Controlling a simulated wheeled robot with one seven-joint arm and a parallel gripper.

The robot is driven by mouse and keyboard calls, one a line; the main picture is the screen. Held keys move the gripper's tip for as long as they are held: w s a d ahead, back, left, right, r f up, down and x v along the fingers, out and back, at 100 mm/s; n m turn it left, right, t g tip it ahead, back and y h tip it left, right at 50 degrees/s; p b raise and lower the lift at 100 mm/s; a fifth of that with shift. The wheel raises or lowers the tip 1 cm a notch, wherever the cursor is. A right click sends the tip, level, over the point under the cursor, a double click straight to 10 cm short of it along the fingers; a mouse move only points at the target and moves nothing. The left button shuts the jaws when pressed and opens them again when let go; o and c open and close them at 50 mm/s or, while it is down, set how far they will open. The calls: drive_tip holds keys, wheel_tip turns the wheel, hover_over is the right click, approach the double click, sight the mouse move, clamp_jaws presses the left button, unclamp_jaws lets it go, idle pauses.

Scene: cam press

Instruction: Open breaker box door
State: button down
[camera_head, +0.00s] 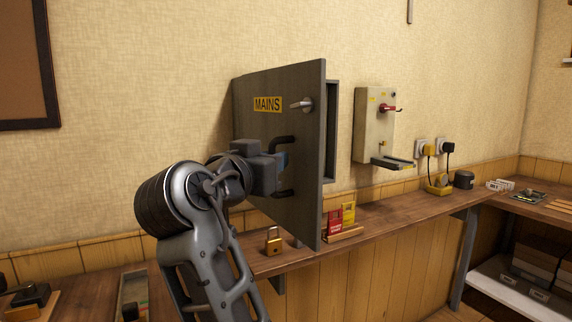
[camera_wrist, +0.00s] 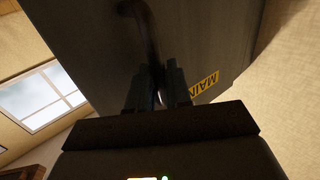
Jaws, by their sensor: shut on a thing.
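The grey breaker box door (camera_head: 262,130), with a yellow MAINS label (camera_head: 267,104), stands swung out from the wall, hinged at its left side. A silver lever (camera_head: 302,104) sits near its upper free edge. My gripper (camera_head: 278,165) is shut on the door's black pull handle (camera_head: 284,193); the handle's two bent ends show above and below the jaws. In the wrist view, my fingers (camera_wrist: 157,85) close around the dark handle (camera_wrist: 148,30) against the door face (camera_wrist: 210,35). The box's side (camera_head: 331,130) shows behind the door; its inside is hidden.
A wooden bench (camera_head: 385,218) runs along the wall below the door. A brass padlock (camera_head: 273,243) and red and yellow cards (camera_head: 341,218) stand on it under the door. A beige switch box (camera_head: 374,125) with a red handle hangs to the right.

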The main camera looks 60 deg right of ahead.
drive_tip(key=shift+w+a, duration=0.2)
drive_tip(key=shift+w, duration=0.15)
drive_tip(key=c, duration=1.2)
unclamp_jaws()
drive_tip(key=shift+d, duration=0.1)
drive_tip(key=shift+r, duration=0.1)
